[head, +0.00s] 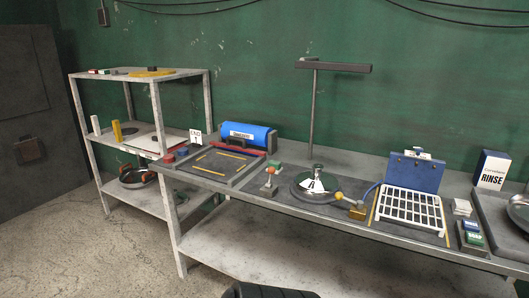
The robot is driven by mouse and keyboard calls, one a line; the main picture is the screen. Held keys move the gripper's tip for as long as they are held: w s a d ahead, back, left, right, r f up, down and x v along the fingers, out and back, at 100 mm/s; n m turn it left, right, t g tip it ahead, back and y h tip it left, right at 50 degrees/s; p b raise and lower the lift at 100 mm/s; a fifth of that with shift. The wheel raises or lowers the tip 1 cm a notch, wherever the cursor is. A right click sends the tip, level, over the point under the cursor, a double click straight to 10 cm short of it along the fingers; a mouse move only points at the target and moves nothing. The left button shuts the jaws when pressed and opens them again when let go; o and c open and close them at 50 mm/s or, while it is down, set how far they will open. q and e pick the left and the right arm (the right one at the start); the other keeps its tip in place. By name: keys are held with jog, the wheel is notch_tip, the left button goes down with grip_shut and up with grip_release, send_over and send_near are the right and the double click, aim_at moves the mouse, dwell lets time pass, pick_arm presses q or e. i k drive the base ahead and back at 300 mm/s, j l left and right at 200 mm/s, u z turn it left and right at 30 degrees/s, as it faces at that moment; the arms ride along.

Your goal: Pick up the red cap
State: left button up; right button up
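A small red round piece (168,158), which looks like the red cap, lies at the left end of the workbench. Neither of my grippers can be made out. Only a dark part, probably mine, shows at the bottom edge.
A blue roll (247,136) lies behind the tray. A domed metal lid (318,182), lamp post (312,115), white rack (410,208) and rinse box (491,170) stand farther right. A metal shelf (140,76) stands left. The floor in front is clear.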

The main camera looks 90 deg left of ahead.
aim_at(168, 158)
jog(key=u, duration=2.55)
